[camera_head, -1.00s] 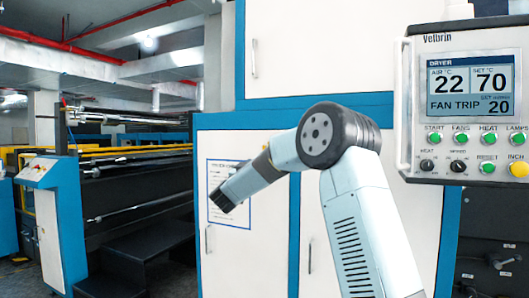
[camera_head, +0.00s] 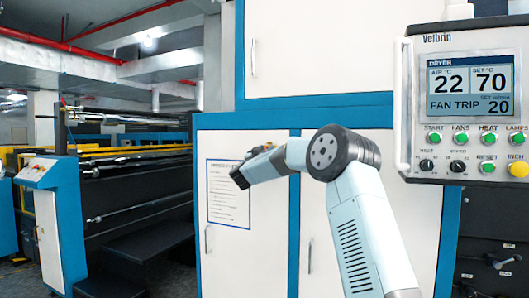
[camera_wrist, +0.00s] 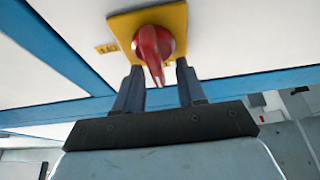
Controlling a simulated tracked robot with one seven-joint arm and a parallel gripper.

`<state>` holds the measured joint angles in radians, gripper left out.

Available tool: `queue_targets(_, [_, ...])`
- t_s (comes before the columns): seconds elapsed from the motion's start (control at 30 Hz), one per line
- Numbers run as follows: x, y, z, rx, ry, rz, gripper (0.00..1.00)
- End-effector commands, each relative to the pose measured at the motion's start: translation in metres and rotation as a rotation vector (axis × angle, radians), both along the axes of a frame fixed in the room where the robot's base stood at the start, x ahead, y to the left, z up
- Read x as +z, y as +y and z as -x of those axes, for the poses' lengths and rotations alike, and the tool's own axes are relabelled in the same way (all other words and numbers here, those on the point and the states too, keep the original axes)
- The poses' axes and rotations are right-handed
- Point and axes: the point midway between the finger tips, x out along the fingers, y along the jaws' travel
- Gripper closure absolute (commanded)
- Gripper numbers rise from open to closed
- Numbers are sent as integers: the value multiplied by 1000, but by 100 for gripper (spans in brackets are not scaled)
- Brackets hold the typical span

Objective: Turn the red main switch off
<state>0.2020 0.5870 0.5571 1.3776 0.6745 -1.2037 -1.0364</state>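The red main switch (camera_wrist: 154,48) is a round knob with a raised handle on a yellow plate (camera_wrist: 121,27), fixed to a white panel. In the wrist view its handle points downward, tilted slightly to the right. My gripper (camera_wrist: 158,66) is open, with one dark finger on each side of the lower handle. I cannot tell whether either finger touches it. In the head view my gripper (camera_head: 240,176) is by the white cabinet doors, and I cannot make out the switch there.
A control panel (camera_head: 468,105) at the right reads 22, 70 and "FAN TRIP 20". White cabinet doors (camera_head: 265,250) with blue frames stand behind my arm, and one bears a printed sheet (camera_head: 229,205). A roller machine (camera_head: 135,190) and a blue-sided console (camera_head: 55,220) are at the left.

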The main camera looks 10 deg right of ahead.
Motion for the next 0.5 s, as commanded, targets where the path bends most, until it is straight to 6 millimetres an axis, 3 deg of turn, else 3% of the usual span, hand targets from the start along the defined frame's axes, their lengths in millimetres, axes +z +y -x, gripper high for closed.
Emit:
queue_targets(0.2, [0, 0, 0, 0, 0, 0, 61])
queue_targets(0.5, [0, 1, 0, 2, 1, 0, 88])
